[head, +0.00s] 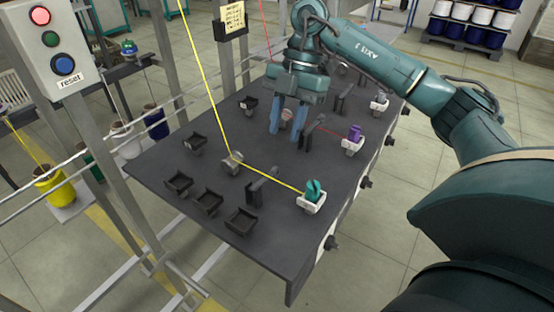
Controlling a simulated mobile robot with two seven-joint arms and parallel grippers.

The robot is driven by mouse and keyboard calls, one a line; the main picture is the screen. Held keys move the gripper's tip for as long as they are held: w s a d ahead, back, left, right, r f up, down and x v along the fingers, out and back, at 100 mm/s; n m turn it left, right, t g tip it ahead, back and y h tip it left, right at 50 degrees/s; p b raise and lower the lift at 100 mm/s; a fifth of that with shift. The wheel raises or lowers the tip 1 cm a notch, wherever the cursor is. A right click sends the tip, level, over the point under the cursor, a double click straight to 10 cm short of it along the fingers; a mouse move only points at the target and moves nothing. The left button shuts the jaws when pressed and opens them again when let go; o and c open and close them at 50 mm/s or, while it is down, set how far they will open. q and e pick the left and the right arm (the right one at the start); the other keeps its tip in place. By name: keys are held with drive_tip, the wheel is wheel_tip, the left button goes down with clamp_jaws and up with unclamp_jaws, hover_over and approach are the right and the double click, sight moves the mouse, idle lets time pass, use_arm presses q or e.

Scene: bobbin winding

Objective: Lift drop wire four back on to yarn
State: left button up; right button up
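My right gripper (284,137) comes down from above onto the far half of the dark table, its two blue fingers apart. A small pinkish round part (287,116) shows between the fingers; I cannot tell whether they touch it. A black upright lever (311,132) stands just right of the fingers. A red yarn (343,129) runs near it to a purple bobbin (354,132). A yellow yarn (206,93) comes down to a grey guide (232,162) and runs past another black lever (262,188) to a teal bobbin (312,190). No number marks drop wire four. My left gripper is out of view.
The dark table (285,262) holds several small black trays, such as one in front (241,220). A control box (57,45) with lit buttons and metal posts stand at the left. Another bobbin (379,103) sits at the far right edge. My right arm crosses the right side.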

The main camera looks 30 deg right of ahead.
sight(276, 167)
drive_tip(key=x, duration=0.8)
drive_tip(key=shift+a+f, duration=0.1)
drive_tip(key=shift+f, duration=0.05)
clamp_jaws()
idle(0.3)
